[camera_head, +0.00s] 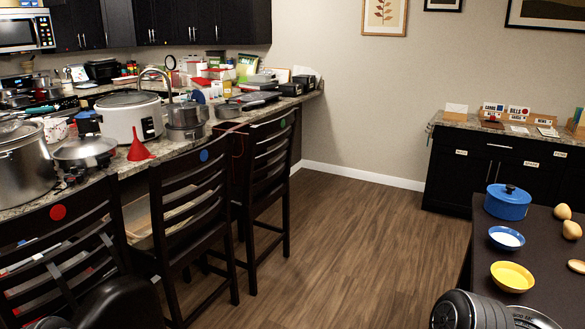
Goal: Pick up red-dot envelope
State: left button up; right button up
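On the dark sideboard at the right stands a tan sorter (493,112) marked with what reads like CARDS and BILLS, holding small white pieces with coloured marks. A pale envelope-like piece (456,108) stands in a holder to its left. Flat pale papers (547,132) lie in front on the sideboard top. Neither of my grippers shows; dark rounded parts at the bottom edge look like my arms.
A cluttered counter (185,148) with pots runs along the left, with dark chairs (190,205) before it; one bears a red dot (58,212). A dark table (540,235) with a blue pot (507,202) and bowls is at right. The wood floor (345,240) between is clear.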

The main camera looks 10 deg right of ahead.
aim_at(512, 108)
jog(key=i+z, duration=0.1)
jog(key=i, duration=0.45)
jog(key=i+j+z, duration=0.1)
jog(key=i, duration=0.4)
jog(key=i+j+z, duration=0.1)
jog(key=i+j, duration=0.15)
jog(key=i, duration=0.3)
jog(key=i+l+z, duration=0.25)
jog(key=i+z, duration=0.2)
jog(key=i, duration=0.85)
jog(key=i+j+z, duration=0.15)
jog(key=i+z, duration=0.3)
jog(key=i, duration=0.8)
jog(key=i+z, duration=0.15)
jog(key=i, duration=0.4)
jog(key=i+j+z, duration=0.15)
jog(key=i, duration=0.4)
jog(key=i+j+z, duration=0.15)
jog(key=i, duration=0.4)
jog(key=j, duration=0.1)
